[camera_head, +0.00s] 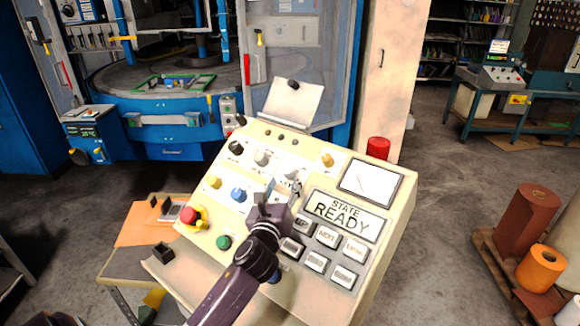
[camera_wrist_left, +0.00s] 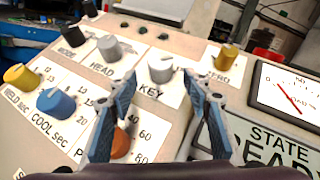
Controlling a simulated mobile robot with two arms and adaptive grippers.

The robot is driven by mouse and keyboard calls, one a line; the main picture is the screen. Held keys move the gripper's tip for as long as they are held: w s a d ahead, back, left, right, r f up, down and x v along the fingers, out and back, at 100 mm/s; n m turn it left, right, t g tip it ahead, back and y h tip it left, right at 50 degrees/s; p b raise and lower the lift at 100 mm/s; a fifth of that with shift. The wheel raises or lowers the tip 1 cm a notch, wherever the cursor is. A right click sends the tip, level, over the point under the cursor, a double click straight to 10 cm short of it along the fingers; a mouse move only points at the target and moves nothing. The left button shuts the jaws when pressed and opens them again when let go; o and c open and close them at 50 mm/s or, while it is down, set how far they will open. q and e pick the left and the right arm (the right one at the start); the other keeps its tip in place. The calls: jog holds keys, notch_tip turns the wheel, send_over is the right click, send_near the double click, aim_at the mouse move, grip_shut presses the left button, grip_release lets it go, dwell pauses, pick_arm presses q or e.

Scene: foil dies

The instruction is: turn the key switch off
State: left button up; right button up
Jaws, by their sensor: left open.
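The key switch is a light grey round knob (camera_wrist_left: 161,68) above the printed word KEY on the sloping control panel (camera_head: 190,258). In the head view the key switch (camera_head: 291,174) is partly hidden at my gripper's tips. My left gripper (camera_head: 284,190) reaches over the panel from below. In the left wrist view its two blue-grey fingers (camera_wrist_left: 161,80) are open and empty, with the tips apart to the left and right of the knob, just short of it in the picture. I cannot tell whether they touch the panel. My right gripper is not in view.
Close by are the grey HEAD knob (camera_wrist_left: 112,47), gold ZERO knob (camera_wrist_left: 227,57), blue COOL knob (camera_wrist_left: 56,103) and an orange knob (camera_wrist_left: 120,143) behind the left finger. A red emergency button (camera_head: 188,215), a dial (camera_head: 370,183) and a READY display (camera_head: 342,214) are on the panel.

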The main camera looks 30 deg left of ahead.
aim_at(287, 174)
pick_arm(q)
jog(key=shift+w+a+r+p, duration=0.25)
jog(key=shift+w, duration=0.35)
jog(key=shift+w+a+r+p, duration=0.2)
jog(key=shift+w+a+r, duration=0.05)
jog(key=shift+w, duration=0.35)
jog(key=shift+f+x, duration=0.25)
jog(key=shift+x, duration=0.85)
jog(key=shift+w+a+f, duration=0.1)
jog(key=shift+w+a, duration=0.1)
jog(key=shift+w, duration=0.4)
jog(key=c, duration=1.2)
jog(key=shift+o, duration=0.2)
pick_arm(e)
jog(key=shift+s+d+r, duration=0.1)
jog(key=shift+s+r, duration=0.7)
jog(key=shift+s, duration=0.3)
